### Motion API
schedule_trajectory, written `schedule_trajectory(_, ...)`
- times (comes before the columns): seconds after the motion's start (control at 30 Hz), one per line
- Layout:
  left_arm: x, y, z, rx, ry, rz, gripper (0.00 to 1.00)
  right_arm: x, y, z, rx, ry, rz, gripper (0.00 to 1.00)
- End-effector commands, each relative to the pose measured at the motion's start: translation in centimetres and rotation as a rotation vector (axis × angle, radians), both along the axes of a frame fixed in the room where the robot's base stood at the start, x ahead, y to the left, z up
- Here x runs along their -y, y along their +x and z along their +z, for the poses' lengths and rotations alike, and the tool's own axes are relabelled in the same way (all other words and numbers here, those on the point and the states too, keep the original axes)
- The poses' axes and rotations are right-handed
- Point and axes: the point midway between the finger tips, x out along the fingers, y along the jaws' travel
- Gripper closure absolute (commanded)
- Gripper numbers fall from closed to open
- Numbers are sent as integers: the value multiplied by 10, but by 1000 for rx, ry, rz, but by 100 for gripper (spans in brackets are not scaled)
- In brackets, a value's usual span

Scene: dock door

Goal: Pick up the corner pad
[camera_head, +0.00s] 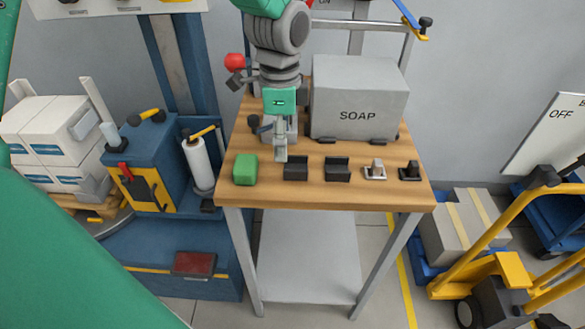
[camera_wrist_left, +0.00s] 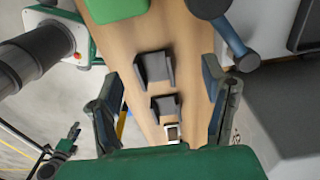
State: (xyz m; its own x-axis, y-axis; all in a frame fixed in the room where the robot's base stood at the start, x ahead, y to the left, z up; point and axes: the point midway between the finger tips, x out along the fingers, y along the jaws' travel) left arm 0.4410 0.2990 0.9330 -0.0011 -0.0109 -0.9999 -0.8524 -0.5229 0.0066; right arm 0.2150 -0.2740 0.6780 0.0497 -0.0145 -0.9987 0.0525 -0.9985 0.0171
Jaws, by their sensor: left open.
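Two dark, L-shaped blocks that look like corner pads lie on the wooden tabletop; I cannot tell which is meant. The left one (camera_head: 296,168) and the right one (camera_head: 337,170) are side by side near the front edge. In the left wrist view they show as a nearer dark block (camera_wrist_left: 155,70) and a farther one (camera_wrist_left: 166,105), both between the fingers in the picture. My left gripper (camera_head: 281,152) hangs just behind and left of the left dark block. Its fingers (camera_wrist_left: 160,85) are apart and nothing is between them. My right gripper is not in view.
A green block (camera_head: 245,169) lies left of the dark ones. A light clip (camera_head: 375,170) and a black clip (camera_head: 410,171) lie to the right. A grey SOAP box (camera_head: 358,98) stands close behind. The wooden table (camera_head: 330,194) has a narrow bare front strip.

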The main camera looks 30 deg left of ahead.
Motion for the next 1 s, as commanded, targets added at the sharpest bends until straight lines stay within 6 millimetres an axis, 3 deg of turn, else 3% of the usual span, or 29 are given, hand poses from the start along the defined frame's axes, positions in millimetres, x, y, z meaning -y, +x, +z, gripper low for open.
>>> schedule_trajectory(0.23,5,-2,-18,-1,7,-2,33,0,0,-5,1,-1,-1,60)
schedule_trajectory(0.5,6,-4,-59,-2,-1,1,33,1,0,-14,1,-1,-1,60)
schedule_trajectory(0.83,7,-4,-64,2,1,0,33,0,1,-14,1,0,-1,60)
schedule_trajectory(0.97,10,-4,-63,1,4,0,78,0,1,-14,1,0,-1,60)
schedule_trajectory(1.0,10,-4,-63,2,5,-1,78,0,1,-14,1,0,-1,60)
